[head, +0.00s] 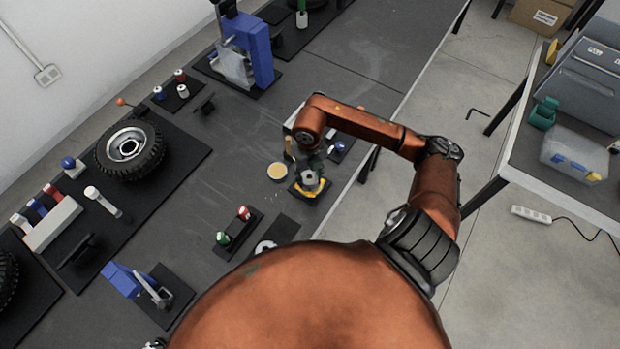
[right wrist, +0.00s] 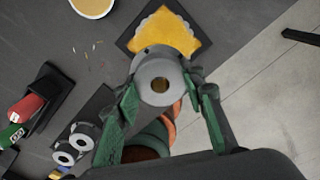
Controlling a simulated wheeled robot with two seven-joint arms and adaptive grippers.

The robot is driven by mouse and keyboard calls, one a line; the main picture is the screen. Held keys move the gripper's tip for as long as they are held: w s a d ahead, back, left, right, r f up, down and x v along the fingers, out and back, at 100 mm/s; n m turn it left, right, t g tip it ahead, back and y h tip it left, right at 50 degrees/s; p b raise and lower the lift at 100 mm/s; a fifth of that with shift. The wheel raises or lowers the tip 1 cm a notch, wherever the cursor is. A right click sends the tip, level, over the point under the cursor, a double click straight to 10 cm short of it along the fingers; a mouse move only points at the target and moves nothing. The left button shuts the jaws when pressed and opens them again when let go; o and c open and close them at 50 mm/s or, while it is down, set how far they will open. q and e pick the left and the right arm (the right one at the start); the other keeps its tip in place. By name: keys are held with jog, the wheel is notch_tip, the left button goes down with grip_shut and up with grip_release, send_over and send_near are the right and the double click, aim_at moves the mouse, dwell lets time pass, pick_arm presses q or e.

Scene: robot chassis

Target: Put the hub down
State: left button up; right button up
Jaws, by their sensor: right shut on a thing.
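In the right wrist view a grey round hub (right wrist: 147,96) with a centre hole sits between the green fingers of my right gripper (right wrist: 160,100), which is shut on it. In the head view the hub (head: 311,180) shows as a small grey spot below my right gripper (head: 306,163), partly hidden by the wrist. A yellow cloth (right wrist: 165,35) on a black mat lies just beyond the hub; in the head view the cloth (head: 309,192) is close beneath it. I cannot tell whether they touch. My left gripper is not in view.
Two similar grey rings (right wrist: 82,136) lie on a dark mat near the fingers. A round yellow-filled dish (head: 278,171) stands left of the gripper. Red and green pieces (head: 243,213) sit on a black holder. A wheel (head: 128,148) lies left; the table's right edge is close.

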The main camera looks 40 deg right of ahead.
aim_at(310, 175)
jog(key=shift+w+d+f, duration=0.4)
jog(key=shift+f, duration=0.25)
jog(key=shift+w+d+f, duration=0.35)
jog(key=shift+f, duration=0.25)
notch_tip(310, 175, down, 4)
jog(key=shift+w+d+r, duration=0.15)
jog(key=shift+r, duration=0.1)
jog(key=o, duration=1.4)
jog(key=shift+f, duration=0.1)
jog(key=shift+o, duration=0.2)
jog(key=shift+r, duration=0.3)
notch_tip(310, 175, up, 12)
jog(key=shift+f, duration=0.15)
